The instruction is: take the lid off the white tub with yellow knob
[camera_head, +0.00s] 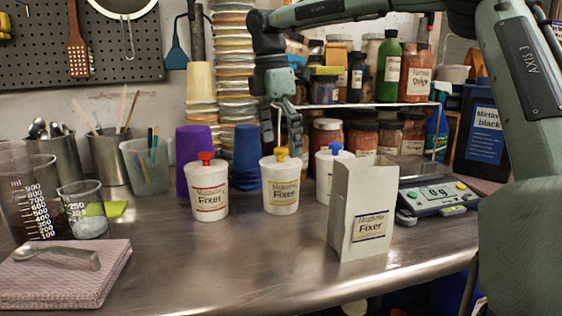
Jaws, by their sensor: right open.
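The white tub with yellow knob (281,192) stands upright on the steel bench in the middle, between two similar tubs. Its lid (281,162) is on, and the yellow knob (282,152) sticks up from it. My right gripper (281,142) points down just above this tub, open, with its fingers close to the knob. I cannot tell whether they touch it. My left gripper is not in view.
A white tub with red knob (206,196) stands to the left, and one with blue knob (323,175) to the right. A paper Fixer bag (350,215) stands in front right, near a scale (435,198). Purple (195,152) and blue (247,160) cups stand behind.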

